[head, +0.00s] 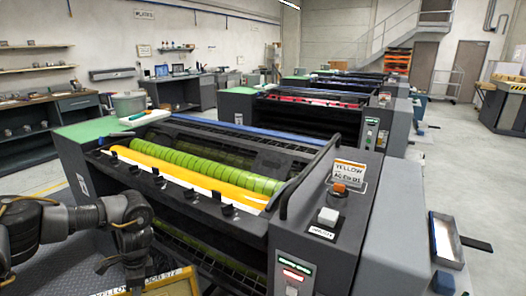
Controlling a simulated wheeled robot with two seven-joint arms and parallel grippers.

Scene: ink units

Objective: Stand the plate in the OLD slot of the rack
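I cannot pick out the rack or its OLD slot in the head view. A loose plate is not clearly seen either. A thin white sheet edge and an orange-yellow band (195,178) run along the green rollers of the near press; I cannot tell whether the sheet is a plate. My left arm comes in from the lower left and bends down in front of the press. Its end, seemingly the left gripper (134,280), is dark and cut by the bottom edge, so its opening and any hold are hidden. My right gripper is out of view.
The near press (300,240) fills the middle, with a YELLOW sign (349,170) and a button box (327,217) on its right end. A yellow-edged, lettered panel (165,285) lies at the bottom.

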